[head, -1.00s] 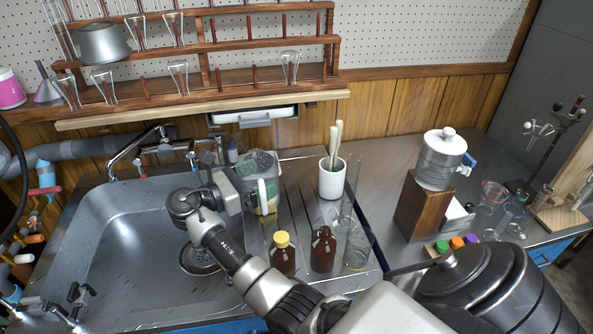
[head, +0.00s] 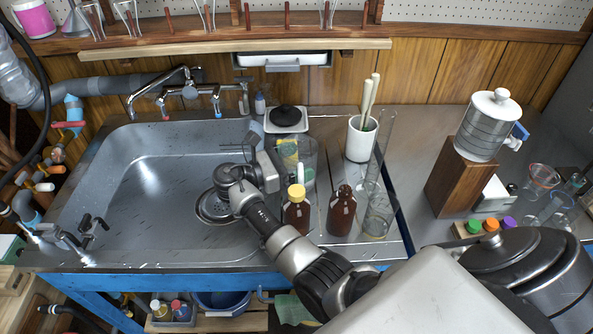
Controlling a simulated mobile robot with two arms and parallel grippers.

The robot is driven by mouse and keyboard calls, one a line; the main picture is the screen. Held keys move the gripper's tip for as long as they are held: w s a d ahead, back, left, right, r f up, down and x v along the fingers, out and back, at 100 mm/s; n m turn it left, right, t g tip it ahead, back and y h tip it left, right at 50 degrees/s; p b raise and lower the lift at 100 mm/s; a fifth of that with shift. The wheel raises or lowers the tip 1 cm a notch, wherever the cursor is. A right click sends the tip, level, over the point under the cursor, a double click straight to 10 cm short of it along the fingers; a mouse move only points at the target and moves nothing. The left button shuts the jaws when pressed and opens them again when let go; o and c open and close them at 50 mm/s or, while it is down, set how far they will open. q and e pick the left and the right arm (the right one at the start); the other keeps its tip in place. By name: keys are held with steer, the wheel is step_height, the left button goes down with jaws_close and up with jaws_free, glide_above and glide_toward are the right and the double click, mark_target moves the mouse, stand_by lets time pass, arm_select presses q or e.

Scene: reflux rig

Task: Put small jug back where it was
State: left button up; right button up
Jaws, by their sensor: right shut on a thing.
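The small jug (head: 307,158) is clear, with a pale handle, and shows near the back left of the ribbed drainboard (head: 331,150). My right gripper (head: 275,168) is at its left side, shut on it. The fingertips are hard to make out against the jug. I cannot tell whether the jug's base touches the drainboard. Its lower part is partly hidden by the yellow-capped brown bottle (head: 297,214). My left gripper is not in view.
An open brown bottle (head: 342,212), glass cylinders (head: 378,215) and a white pot of utensils (head: 360,140) stand close to the right. A black-topped white item (head: 286,119) is behind the jug. The steel sink (head: 150,170) lies empty to the left.

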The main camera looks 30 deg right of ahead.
steer(key=shift+f, duration=1.25)
steer(key=shift+f, duration=0.15)
steer(key=o, duration=0.7)
steer(key=shift+r, duration=0.2)
